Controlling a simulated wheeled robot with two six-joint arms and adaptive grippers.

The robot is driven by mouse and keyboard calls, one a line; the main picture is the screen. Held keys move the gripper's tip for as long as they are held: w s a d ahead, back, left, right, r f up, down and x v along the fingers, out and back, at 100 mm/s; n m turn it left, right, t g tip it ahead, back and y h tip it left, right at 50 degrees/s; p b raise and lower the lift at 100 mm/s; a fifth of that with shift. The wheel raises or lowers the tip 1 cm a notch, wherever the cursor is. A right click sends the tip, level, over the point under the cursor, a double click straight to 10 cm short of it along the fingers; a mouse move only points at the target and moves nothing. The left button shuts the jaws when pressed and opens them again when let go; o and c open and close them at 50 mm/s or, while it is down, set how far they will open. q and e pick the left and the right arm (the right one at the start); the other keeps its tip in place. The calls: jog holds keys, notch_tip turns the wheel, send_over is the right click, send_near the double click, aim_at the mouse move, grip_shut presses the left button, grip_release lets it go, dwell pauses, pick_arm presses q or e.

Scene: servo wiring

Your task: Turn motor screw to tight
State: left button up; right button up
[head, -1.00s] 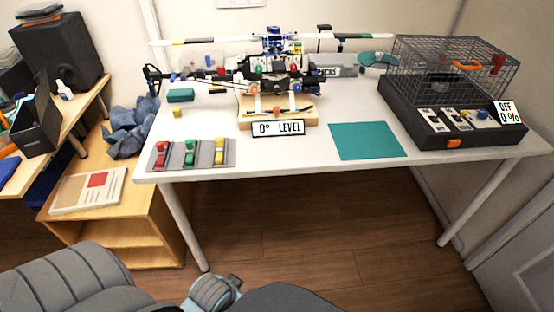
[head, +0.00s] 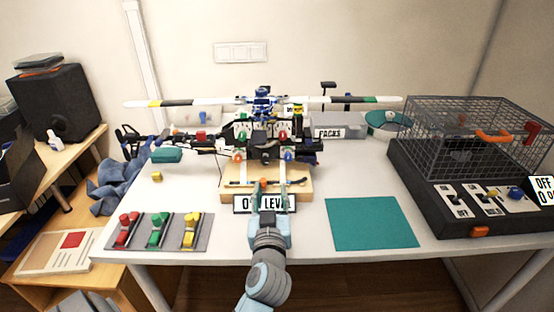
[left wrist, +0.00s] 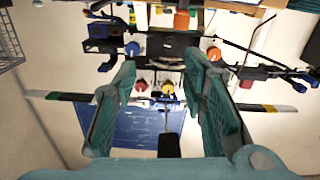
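The model helicopter (head: 264,147) stands on a wooden stand (head: 301,188) at the back middle of the table. Its front has an orange knob (head: 237,157), a blue knob (head: 288,156), a green one (head: 243,125) and a red one (head: 283,123); I cannot tell which is the motor screw. In the left wrist view the orange knob (left wrist: 214,54) and the blue knob (left wrist: 132,50) lie near the fingertips. My left gripper (head: 268,187) is open in front of the stand, partly covering the "0° LEVEL" sign (head: 242,204). Its spread fingers (left wrist: 160,60) hold nothing. My right gripper is not in view.
A long rotor (head: 180,102) spans above the helicopter. A caged box with switches (head: 455,222) stands right, a teal mat (head: 370,224) front right. A grey tray with red, green and yellow pieces (head: 175,242) lies front left. A packs box (head: 350,128) stands behind.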

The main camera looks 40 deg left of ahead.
aim_at(265, 163)
pick_arm(q)
jog(key=w+a, duration=0.2)
jog(key=a, duration=0.1)
jog(key=a+r, duration=0.1)
jog(key=a, duration=0.1)
jog(key=shift+w+b, duration=0.3)
jog(key=shift+w, duration=0.1)
jog(key=x, duration=0.4)
jog(key=f+x, duration=0.1)
jog(key=x, duration=0.1)
jog(key=shift+w+d+b, duration=0.25)
jog(key=shift+d+b, duration=0.05)
jog(key=shift+b, duration=0.05)
jog(key=shift+w+a+r, duration=0.15)
jog(key=shift+w+a, duration=0.05)
jog(key=shift+a+r, duration=0.1)
jog(key=shift+c, duration=0.4)
grip_shut()
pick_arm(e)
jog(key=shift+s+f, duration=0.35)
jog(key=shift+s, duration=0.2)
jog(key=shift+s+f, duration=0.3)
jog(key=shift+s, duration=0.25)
